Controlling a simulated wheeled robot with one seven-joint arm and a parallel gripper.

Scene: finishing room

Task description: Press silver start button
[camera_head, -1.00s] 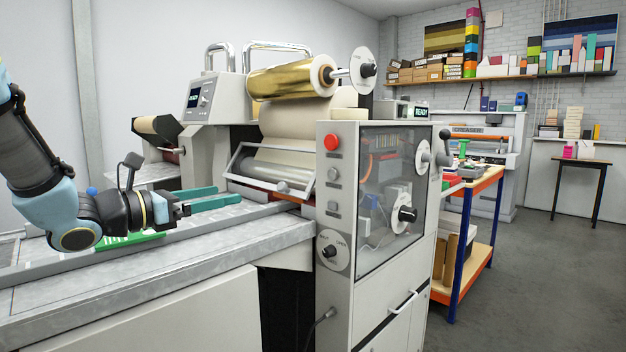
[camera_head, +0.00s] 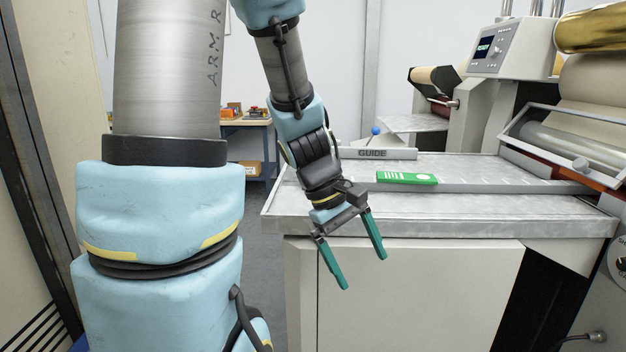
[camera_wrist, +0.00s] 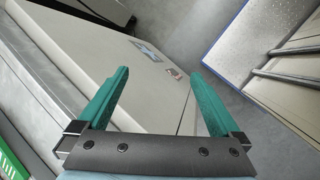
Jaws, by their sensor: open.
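The silver start button is not in view now. Only the left edge of the grey control cabinet (camera_head: 612,235) that carries the buttons shows, cut off at the right edge of the head view. My gripper (camera_head: 364,272) is open and empty, with its two teal fingers spread and pointing down. It hangs in front of the front edge of the metal feed table, well to the left of the cabinet. The wrist view also shows my gripper (camera_wrist: 160,73) with nothing between its fingers.
The metal feed table (camera_head: 470,210) holds a green pack (camera_head: 406,178) and a bar marked GUIDE (camera_head: 372,153). The laminating roller (camera_head: 560,145) and a display box (camera_head: 513,47) stand at right. Open floor lies left of the feed table.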

